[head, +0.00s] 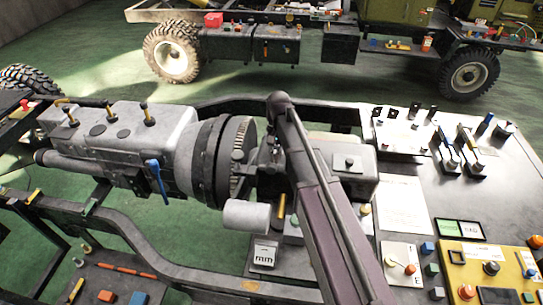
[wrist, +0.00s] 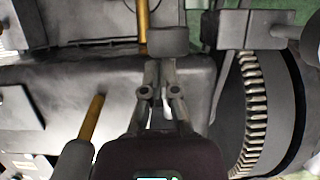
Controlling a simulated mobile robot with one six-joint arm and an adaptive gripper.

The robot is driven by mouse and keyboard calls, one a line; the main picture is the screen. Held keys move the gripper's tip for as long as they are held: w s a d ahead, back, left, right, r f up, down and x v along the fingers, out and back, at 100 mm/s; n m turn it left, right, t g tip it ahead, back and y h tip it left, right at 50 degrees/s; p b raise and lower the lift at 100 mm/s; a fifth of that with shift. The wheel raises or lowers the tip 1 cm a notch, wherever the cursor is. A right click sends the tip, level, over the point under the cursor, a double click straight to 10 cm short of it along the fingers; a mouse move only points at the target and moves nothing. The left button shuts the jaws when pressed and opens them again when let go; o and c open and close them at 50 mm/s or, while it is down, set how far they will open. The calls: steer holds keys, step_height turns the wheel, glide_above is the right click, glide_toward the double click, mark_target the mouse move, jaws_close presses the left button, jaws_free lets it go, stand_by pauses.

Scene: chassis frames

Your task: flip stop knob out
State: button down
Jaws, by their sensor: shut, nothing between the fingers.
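My gripper (wrist: 160,68) shows in the wrist view with its fingers together and empty. Its tips are at the lower edge of a dark block-shaped knob (wrist: 167,41) below a brass rod (wrist: 142,18); I cannot tell whether they touch. I cannot tell for certain which part is the stop knob. A second brass rod (wrist: 92,117) with a grey cylindrical end (wrist: 70,160) stands to the left. In the head view my arm crosses the grey gearbox housing (head: 350,187) and hides most of the gripper. A brass rod (head: 281,206) shows beside the arm.
A toothed flywheel ring (wrist: 252,115) stands close on the right in the wrist view. The engine block (head: 130,140) is left of my arm in the head view. A bench panel with levers (head: 460,150) and a yellow switch panel (head: 480,268) lie to the right.

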steer(key=shift+r, duration=0.2)
steer(key=p+v, duration=0.9)
steer(key=shift+w+r, duration=0.15)
steer(key=shift+r, duration=0.15)
steer(key=shift+d, duration=0.15)
stand_by(0.6)
steer(key=s+d+f+n+t+b, duration=0.2)
steer(key=s+d+f+t, duration=0.1)
steer(key=s+d, duration=0.9)
steer(key=s+t, duration=0.1)
steer(key=s, duration=0.2)
steer(key=shift+f+h, duration=0.4)
steer(key=shift+s+d, duration=0.1)
stand_by(0.4)
